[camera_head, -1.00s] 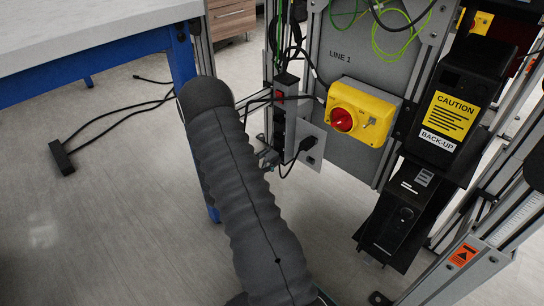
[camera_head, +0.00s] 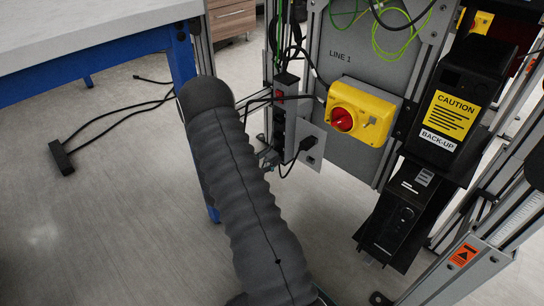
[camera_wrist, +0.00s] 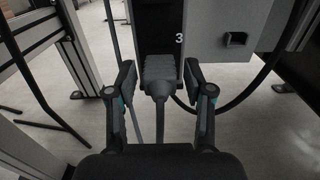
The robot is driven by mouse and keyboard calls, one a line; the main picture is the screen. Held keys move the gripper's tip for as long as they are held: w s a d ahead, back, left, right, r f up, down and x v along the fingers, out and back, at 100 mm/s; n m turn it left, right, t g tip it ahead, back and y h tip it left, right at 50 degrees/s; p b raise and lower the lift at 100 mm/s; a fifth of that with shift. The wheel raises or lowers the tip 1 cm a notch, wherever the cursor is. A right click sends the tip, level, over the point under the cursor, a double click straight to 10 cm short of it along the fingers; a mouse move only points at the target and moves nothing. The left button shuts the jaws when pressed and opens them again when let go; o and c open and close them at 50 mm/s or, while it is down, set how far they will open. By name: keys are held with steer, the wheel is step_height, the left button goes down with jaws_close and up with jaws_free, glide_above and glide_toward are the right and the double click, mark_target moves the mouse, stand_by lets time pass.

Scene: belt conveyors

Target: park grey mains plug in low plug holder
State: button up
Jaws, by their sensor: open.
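In the wrist view the grey mains plug (camera_wrist: 160,68) is upright at the face of a black socket strip (camera_wrist: 157,22), just below a white "3". Its grey cable (camera_wrist: 160,112) hangs down toward me. My gripper (camera_wrist: 160,76) is open, with one finger on each side of the plug and a visible gap at both sides. A small square-mouthed holder (camera_wrist: 235,40) sits on the grey plate at upper right and looks empty; I cannot tell whether it is the low one. In the head view my arm hides most of the gripper area.
A black cable (camera_wrist: 262,80) loops right of the plug in the wrist view. In the head view the socket strip (camera_head: 291,110) stands beside a yellow switch box (camera_head: 362,110) with a red knob. A black plug (camera_head: 308,143) sits at the plate. A blue-legged table (camera_head: 182,55) stands left.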

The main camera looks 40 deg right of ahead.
jaws_close()
steer(key=shift+a, duration=0.2)
stand_by(0.3)
steer(key=shift+s+a, duration=0.15)
steer(key=shift+a, duration=1.05)
steer(key=shift+s+a, duration=0.1)
steer(key=shift+a, duration=1.1)
